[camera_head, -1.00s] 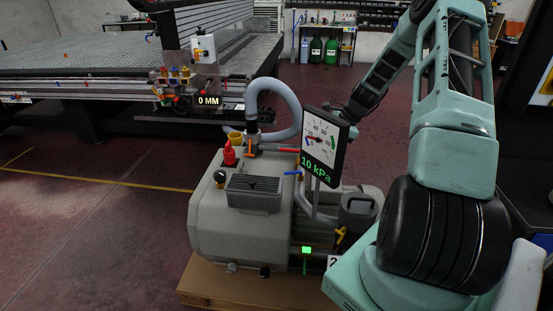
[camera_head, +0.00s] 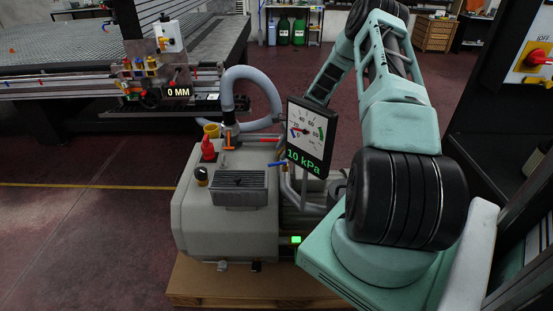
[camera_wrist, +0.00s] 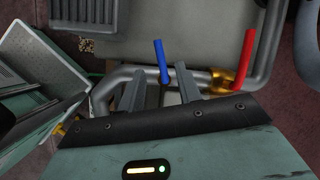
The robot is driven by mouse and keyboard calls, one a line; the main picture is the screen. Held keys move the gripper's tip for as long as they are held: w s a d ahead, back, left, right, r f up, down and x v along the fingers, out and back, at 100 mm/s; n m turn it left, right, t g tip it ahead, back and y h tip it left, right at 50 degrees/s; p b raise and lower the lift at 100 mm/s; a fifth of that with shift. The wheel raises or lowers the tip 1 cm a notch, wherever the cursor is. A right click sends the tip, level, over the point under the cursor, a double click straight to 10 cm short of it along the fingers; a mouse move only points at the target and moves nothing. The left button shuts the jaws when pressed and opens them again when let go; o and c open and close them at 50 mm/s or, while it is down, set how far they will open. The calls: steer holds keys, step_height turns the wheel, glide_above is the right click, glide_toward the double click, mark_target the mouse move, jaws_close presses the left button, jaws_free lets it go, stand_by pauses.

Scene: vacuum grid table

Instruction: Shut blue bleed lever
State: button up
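The blue bleed lever (camera_wrist: 161,58) stands up from the grey pipe in the wrist view, pointing toward the top of the picture. In the head view its blue handle (camera_head: 277,164) shows left of the gauge post. My gripper (camera_wrist: 158,72) is open, with one finger on each side of the blue lever in the picture. I cannot tell whether either finger touches it. My gripper is hidden behind the gauge in the head view. The pressure gauge (camera_head: 309,135) reads 10 kPa.
A red lever (camera_wrist: 245,60) on a brass valve (camera_wrist: 222,78) stands close to the right finger. The grey vacuum pump (camera_head: 228,225) with a green light sits on a pallet (camera_head: 235,287). A grey hose (camera_head: 262,80) arches behind it. Floor at left is clear.

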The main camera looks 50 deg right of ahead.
mark_target(277, 164)
steer(key=x, duration=0.6)
steer(key=shift+c, duration=0.3)
jaws_close()
